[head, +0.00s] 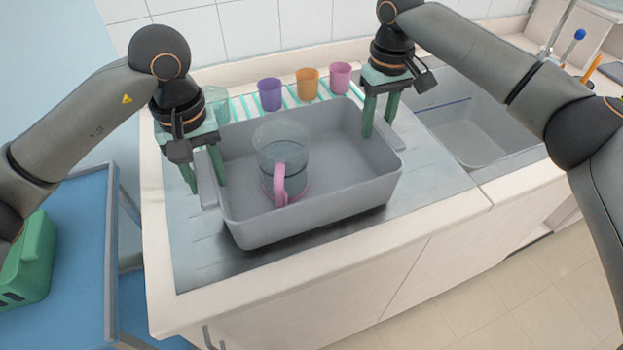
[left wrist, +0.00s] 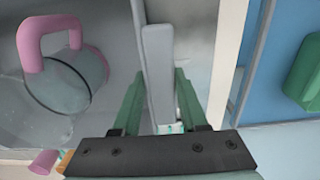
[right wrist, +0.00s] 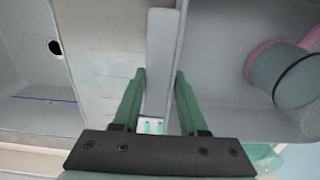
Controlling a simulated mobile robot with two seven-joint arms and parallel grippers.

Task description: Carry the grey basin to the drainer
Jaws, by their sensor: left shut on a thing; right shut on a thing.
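The grey basin (head: 310,215) is over the metal drainer (head: 200,262) left of the sink, with a dark shadow under its front edge. I cannot tell whether its base touches the drainer. A clear jug (head: 280,150) with a pink handle is inside the basin. My left gripper (head: 206,188) is shut on the basin's left handle, which shows between the fingers in the left wrist view (left wrist: 158,70). My right gripper (head: 380,128) is shut on its right handle, between the fingers in the right wrist view (right wrist: 161,70).
Purple (head: 270,94), orange (head: 308,83) and pink (head: 340,77) cups stand on a teal-striped strip behind the basin. A greenish clear vessel (head: 217,104) is behind my left gripper. The sink (head: 465,130) is to the right. A blue cart (head: 75,260) stands at the left.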

